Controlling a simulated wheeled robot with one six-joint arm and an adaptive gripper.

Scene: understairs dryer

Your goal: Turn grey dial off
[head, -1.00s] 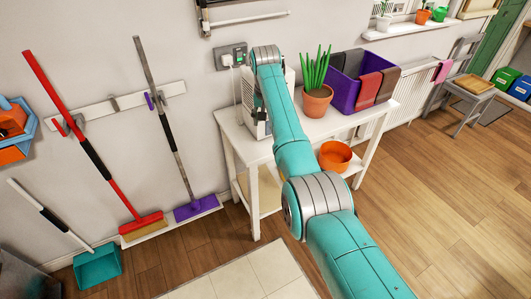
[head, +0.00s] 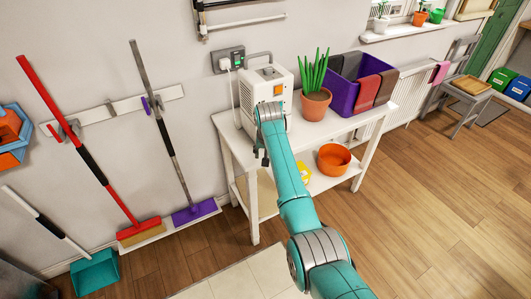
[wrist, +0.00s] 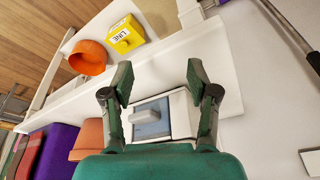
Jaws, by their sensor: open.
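The grey dial (wrist: 148,116) is a raised bar-like knob on a blue-grey panel in the wrist view, seen between my gripper's fingers. It also shows small on top of the white machine (head: 255,92) in the head view, as a grey knob (head: 268,71). The machine stands on the white table by the wall. My gripper (wrist: 160,78) is open and empty, with its two dark fingers spread apart. In the head view my gripper (head: 261,155) hangs in front of the machine, apart from the dial. Its fingers are partly hidden there by my arm.
A potted plant (head: 316,103) stands beside the machine, with a purple bin (head: 346,95) further right on the white table (head: 232,137). An orange bowl (head: 334,159) and a yellow box (wrist: 124,36) sit on the lower shelf. A socket with a plug (head: 226,62) is behind.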

